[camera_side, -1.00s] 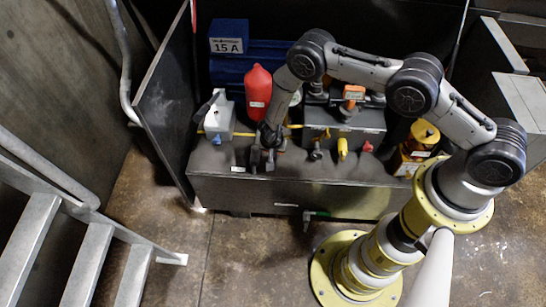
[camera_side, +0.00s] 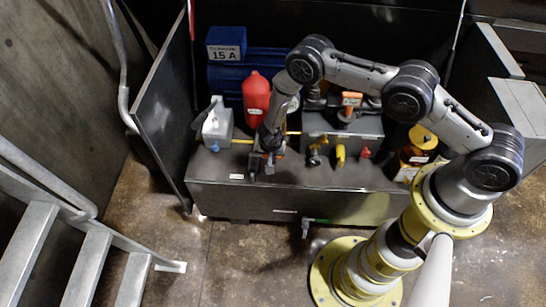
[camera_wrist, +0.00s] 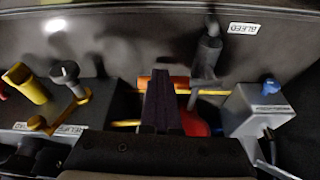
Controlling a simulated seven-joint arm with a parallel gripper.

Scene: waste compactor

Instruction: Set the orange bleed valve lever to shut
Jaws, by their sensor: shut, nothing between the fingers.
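An orange lever (camera_wrist: 180,84) lies crosswise in the wrist view, partly hidden behind my gripper (camera_wrist: 161,80). A dark valve fitting (camera_wrist: 207,50) stands to its right, near a white BLEED label (camera_wrist: 243,28). In the side view a small orange bit of the lever (camera_side: 280,152) shows beside my gripper (camera_side: 269,158), which is low over the front left of the dark cabinet (camera_side: 320,190). My gripper is shut and holds nothing. It overlaps the lever in the picture; I cannot tell whether they touch.
A grey box with a blue knob (camera_side: 216,128) stands left, a red bottle (camera_side: 256,97) behind. To the right are a dark knob (camera_side: 314,155), a yellow handle (camera_side: 340,155), a red knob (camera_side: 365,153) and another orange handle (camera_side: 351,98). A yellow pipe (camera_wrist: 213,93) runs behind the lever.

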